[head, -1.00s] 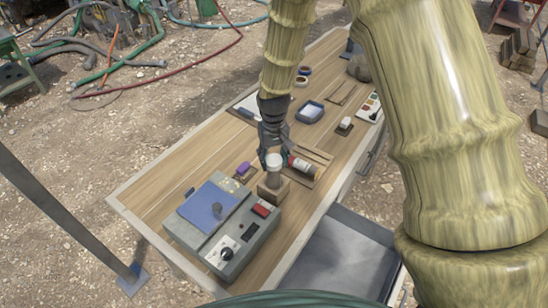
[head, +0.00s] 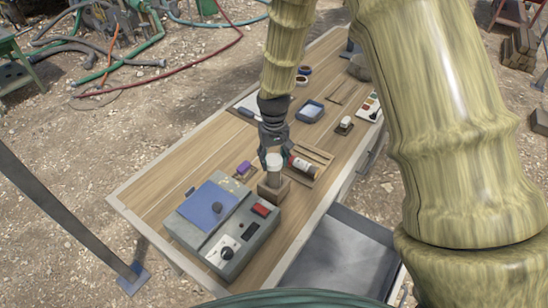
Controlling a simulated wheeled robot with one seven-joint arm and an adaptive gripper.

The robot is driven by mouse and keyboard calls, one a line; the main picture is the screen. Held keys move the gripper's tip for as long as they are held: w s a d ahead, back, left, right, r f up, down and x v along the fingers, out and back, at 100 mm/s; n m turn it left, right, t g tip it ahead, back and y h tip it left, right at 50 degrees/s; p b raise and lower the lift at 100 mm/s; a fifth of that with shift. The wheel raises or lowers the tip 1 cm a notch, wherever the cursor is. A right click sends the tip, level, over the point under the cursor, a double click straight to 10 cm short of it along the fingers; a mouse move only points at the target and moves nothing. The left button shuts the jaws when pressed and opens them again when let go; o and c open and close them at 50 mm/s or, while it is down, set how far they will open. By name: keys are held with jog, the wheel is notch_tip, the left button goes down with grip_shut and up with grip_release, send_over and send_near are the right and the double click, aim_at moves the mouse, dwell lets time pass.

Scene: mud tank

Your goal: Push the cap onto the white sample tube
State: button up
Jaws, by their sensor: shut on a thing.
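My gripper (head: 273,152) points down over the near part of the bench. It is shut on a small white cap (head: 274,161). Right below the cap a pale grey-white tube (head: 273,178) stands upright in a small wooden block (head: 272,192). The cap lines up with the tube's top, but I cannot tell whether it is seated. The fingers and wrist partly hide the cap.
A grey device with a blue lid (head: 207,205) stands close on the left. A purple item (head: 243,168) lies behind. An open grey drawer (head: 345,250) juts out at front right.

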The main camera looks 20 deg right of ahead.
jog(key=shift+f, duration=0.85)
dwell(1.1)
jog(key=o, duration=1.4)
jog(key=shift+c, duration=0.2)
jog(key=shift+r, duration=0.15)
jog(key=shift+r+p, duration=2.25)
jog(key=shift+r, duration=1.15)
jog(key=shift+c, duration=0.4)
grip_shut()
